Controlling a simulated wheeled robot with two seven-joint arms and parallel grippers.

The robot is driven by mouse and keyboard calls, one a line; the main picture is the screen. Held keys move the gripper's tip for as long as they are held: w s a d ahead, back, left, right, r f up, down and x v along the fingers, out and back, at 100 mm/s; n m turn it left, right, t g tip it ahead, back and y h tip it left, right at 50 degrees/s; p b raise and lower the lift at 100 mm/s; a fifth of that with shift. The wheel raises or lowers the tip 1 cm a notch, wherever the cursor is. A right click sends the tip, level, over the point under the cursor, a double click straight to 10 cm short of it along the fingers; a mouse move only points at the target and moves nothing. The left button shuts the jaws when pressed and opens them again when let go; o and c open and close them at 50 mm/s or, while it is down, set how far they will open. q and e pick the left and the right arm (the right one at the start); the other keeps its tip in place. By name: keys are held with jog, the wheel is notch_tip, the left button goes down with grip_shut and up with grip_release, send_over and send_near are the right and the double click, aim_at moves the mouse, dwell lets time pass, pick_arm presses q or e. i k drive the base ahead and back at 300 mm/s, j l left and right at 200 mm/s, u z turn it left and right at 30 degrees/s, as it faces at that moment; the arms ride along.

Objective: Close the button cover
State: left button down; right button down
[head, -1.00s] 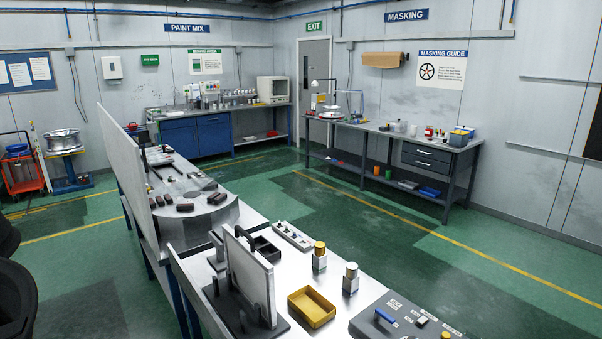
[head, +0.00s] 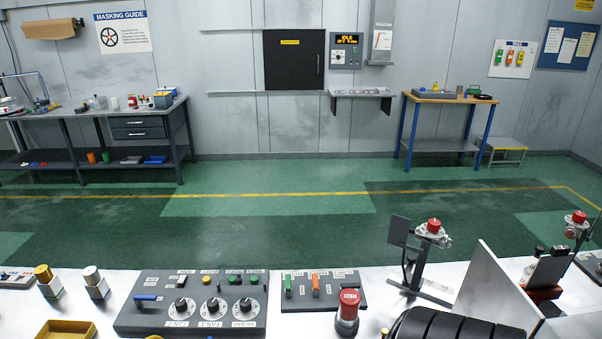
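I cannot clearly make out a button cover. A dark grey control panel (head: 140,322) lies on the near table. A red-topped cylinder (head: 348,306) labelled RED stands at that panel's front right. A dark square plate (head: 399,230) stands upright beside a red-topped device (head: 433,228) on a stand.
A black wall panel (head: 294,60) and a wall display (head: 345,50) are beyond the clear floor.

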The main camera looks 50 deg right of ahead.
aim_at(238, 281)
jog(key=z, duration=3.25)
jog(key=u, duration=1.9)
jog(key=j+z, duration=0.75)
jog(key=j, duration=0.25)
jog(key=k+l+z, duration=0.2)
